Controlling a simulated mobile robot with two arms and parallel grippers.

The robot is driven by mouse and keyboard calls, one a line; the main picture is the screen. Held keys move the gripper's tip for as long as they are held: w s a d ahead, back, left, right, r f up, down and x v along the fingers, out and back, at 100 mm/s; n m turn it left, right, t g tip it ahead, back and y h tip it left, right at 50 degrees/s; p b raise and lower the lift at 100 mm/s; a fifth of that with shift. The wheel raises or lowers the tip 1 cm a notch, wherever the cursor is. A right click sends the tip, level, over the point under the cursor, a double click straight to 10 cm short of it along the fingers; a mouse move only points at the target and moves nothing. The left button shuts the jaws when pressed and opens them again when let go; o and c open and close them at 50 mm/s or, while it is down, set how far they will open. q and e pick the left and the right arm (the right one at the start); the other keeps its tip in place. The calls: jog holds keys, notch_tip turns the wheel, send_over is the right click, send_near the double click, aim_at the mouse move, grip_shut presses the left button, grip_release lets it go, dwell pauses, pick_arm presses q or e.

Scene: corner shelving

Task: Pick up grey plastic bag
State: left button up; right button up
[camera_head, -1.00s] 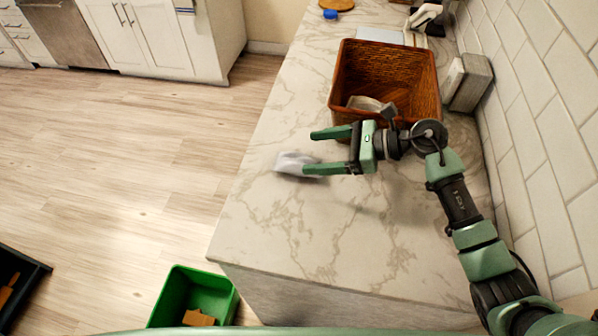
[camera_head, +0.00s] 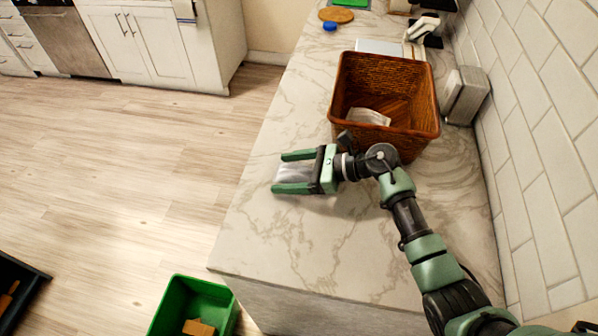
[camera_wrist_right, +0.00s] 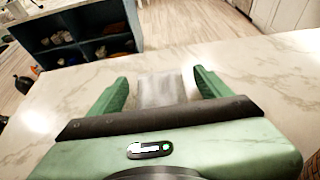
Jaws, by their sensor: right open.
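The grey plastic bag (camera_head: 293,174) lies on the marble countertop (camera_head: 300,235), near its left edge. In the head view it shows between the two green fingers of my right gripper (camera_head: 277,172). My right gripper is open, with one finger on each side of the bag; I cannot tell whether either touches it. In the right wrist view the bag (camera_wrist_right: 160,90) shows as a pale grey patch between the fingertips. My left gripper is not in view.
A brown wicker basket (camera_head: 345,100) with a pale packet (camera_head: 369,117) inside stands just behind my right gripper. A grey box (camera_head: 466,95) stands by the tiled wall. A green bin (camera_head: 170,302) is below the counter's left edge. The front counter is clear.

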jog(key=c, duration=1.4)
jog(key=shift+r, duration=0.15)
